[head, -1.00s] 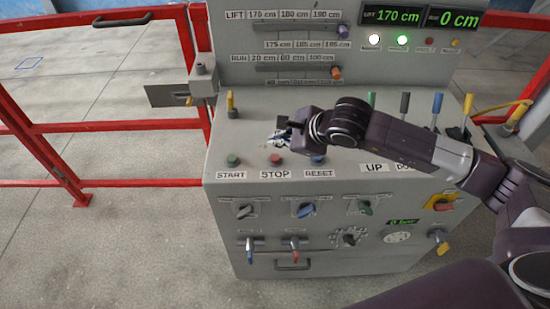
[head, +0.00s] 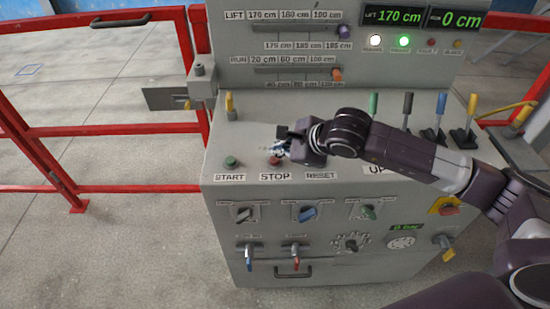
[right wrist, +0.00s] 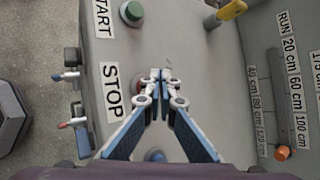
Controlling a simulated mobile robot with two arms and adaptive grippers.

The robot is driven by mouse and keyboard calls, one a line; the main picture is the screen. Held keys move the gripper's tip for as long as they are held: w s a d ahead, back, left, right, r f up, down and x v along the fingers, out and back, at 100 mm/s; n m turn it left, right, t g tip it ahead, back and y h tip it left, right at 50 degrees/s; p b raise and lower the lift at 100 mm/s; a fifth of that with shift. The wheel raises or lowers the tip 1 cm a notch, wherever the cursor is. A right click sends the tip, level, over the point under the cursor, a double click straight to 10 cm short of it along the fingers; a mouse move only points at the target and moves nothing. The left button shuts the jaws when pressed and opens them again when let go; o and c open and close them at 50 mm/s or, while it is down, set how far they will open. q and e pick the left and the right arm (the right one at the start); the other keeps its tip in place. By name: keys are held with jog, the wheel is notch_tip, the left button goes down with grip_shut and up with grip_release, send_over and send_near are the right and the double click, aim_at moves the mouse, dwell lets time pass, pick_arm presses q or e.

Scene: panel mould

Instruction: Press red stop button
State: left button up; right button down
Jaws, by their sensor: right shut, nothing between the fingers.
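The red stop button (head: 274,160) sits on the grey control panel (head: 232,195) above its STOP label, between the green start button (head: 231,161) and the reset position. My right gripper (head: 277,151) is shut and empty, with its fingertips close over the stop button and partly covering it. In the right wrist view the closed fingertips (right wrist: 160,76) point at the panel beside the STOP label (right wrist: 112,90), and the button is mostly hidden behind them. I cannot tell whether they touch it. My left gripper is not in view.
A blue button (right wrist: 155,156) lies under my fingers in the right wrist view. A yellow lever (head: 230,105) stands behind the start button. Several levers stand at the right. Knobs and switches cover the front face. Red railings (head: 120,127) run at the left.

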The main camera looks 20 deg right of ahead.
aim_at(276, 160)
dwell(0.8)
jog(key=shift+f+b, duration=0.4)
jog(key=shift+b, duration=0.45)
jog(key=shift+s+f+b, duration=0.1)
jog(key=shift+f+b, duration=0.5)
jog(key=shift+b, duration=0.2)
dwell(0.5)
jog(key=shift+r, duration=0.95)
jog(key=shift+r, duration=0.1)
jog(key=shift+r+p, duration=1.15)
jog(key=shift+r, duration=1.3)
